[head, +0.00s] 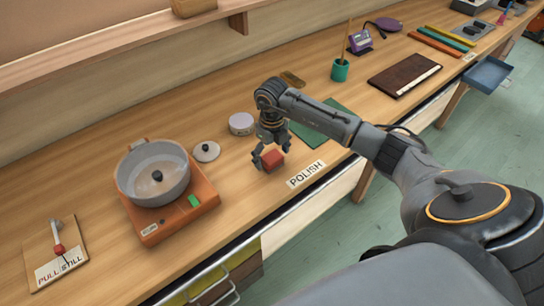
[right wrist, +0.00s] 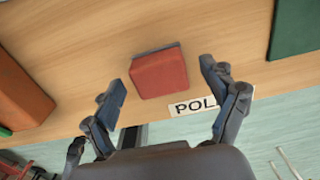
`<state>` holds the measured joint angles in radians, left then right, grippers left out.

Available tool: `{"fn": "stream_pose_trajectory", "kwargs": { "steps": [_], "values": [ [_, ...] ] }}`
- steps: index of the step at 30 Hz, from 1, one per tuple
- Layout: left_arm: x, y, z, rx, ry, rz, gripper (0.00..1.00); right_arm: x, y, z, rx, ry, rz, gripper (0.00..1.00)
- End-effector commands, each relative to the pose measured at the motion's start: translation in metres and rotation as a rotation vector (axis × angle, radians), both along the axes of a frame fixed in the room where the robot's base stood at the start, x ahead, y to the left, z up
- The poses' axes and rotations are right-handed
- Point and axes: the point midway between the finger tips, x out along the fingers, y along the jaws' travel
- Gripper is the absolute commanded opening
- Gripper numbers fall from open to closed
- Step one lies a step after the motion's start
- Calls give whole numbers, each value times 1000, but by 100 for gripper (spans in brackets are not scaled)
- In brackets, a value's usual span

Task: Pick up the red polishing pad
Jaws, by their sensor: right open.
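The red polishing pad (head: 272,159) is a small red block on the wooden bench, beside the POLISH label. In the right wrist view the pad (right wrist: 159,73) has a grey strip along its far edge. My right gripper (head: 271,158) is open, with its fingers down close to the pad. In the right wrist view the open fingers (right wrist: 164,84) spread to either side of the pad, with gaps showing on both sides. The pad appears to rest on the bench. My left gripper is in neither view.
The POLISH label (head: 306,174) lies near the bench's front edge. An orange burner (head: 150,228) with a grey pot (head: 152,172) stands to the left. A round tin (head: 241,124) and a lid (head: 206,151) are close by. A green mat (head: 330,121) lies right, partly behind my arm.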

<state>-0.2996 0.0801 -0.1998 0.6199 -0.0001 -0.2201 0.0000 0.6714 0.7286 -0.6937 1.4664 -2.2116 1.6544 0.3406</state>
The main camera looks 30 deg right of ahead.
Motion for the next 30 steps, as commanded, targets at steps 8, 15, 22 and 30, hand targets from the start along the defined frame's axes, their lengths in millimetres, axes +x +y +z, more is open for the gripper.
{"fn": "stream_pose_trajectory", "kwargs": {
  "steps": [8,15,22,30],
  "values": [
    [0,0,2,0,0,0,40,0,0,-10,-1,-1,1,85],
    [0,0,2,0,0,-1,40,0,0,-10,-1,-1,0,50],
    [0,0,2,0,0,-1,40,0,0,-10,-1,-1,0,23],
    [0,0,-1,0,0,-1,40,1,-1,-6,-1,-2,1,23]
  ]
}}
